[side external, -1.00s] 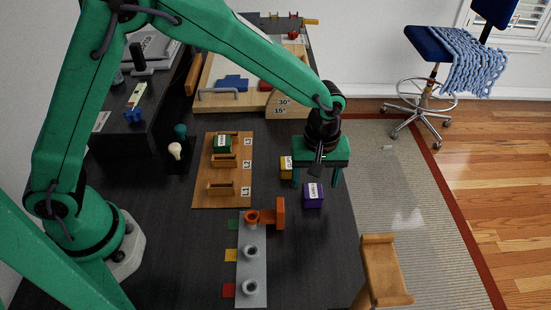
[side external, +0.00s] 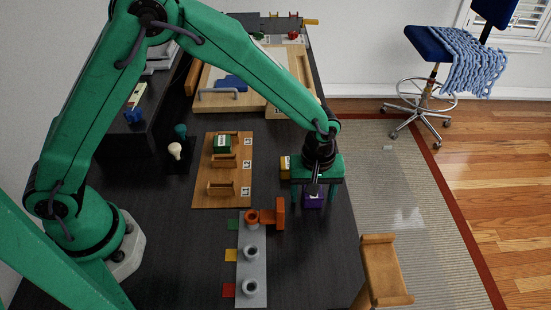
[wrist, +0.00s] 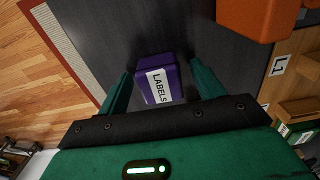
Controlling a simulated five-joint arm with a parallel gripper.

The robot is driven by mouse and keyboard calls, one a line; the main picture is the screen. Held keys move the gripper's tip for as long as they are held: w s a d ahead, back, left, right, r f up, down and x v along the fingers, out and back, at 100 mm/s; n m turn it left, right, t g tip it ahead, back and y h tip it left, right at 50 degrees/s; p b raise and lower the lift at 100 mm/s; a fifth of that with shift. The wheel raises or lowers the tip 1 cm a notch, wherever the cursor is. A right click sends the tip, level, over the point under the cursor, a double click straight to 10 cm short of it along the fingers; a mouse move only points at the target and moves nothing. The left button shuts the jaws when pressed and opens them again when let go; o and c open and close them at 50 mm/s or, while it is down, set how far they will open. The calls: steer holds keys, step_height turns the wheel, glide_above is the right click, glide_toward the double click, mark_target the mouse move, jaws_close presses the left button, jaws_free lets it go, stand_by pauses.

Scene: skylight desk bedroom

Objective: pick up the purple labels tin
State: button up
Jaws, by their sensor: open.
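The purple labels tin (wrist: 157,78) stands on the dark desk, with its white LABELS strip showing in the wrist view. In the side view the tin (side external: 313,201) is partly hidden behind my gripper (side external: 314,193). My gripper (wrist: 160,88) is open and empty, pointing down. In the wrist view its two green fingers lie to the left and right of the tin, with a gap on each side. I cannot tell exactly how far the fingertips are above the desk.
A yellow tin (side external: 285,167) stands close to my gripper on its left. A wooden board (side external: 205,197) holds a green tin (side external: 222,144). A wooden stand (side external: 380,262) is at the front right.

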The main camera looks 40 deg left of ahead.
steer(key=c, duration=1.1)
steer(key=shift+r, duration=0.15)
steer(key=shift+r, duration=0.55)
steer(key=r, duration=0.3)
steer(key=shift+s+d+r, duration=0.1)
steer(key=shift+s+d, duration=0.1)
steer(key=shift+s, duration=0.15)
steer(key=s+d+r, duration=0.1)
steer(key=s+r, duration=0.1)
steer(key=s, duration=0.1)
steer(key=s+d+r, duration=0.2)
steer(key=s, duration=0.1)
steer(key=s+d+r, duration=0.2)
steer(key=s, duration=0.1)
steer(key=shift+s+d+r, duration=0.2)
steer(key=shift+s, duration=0.05)
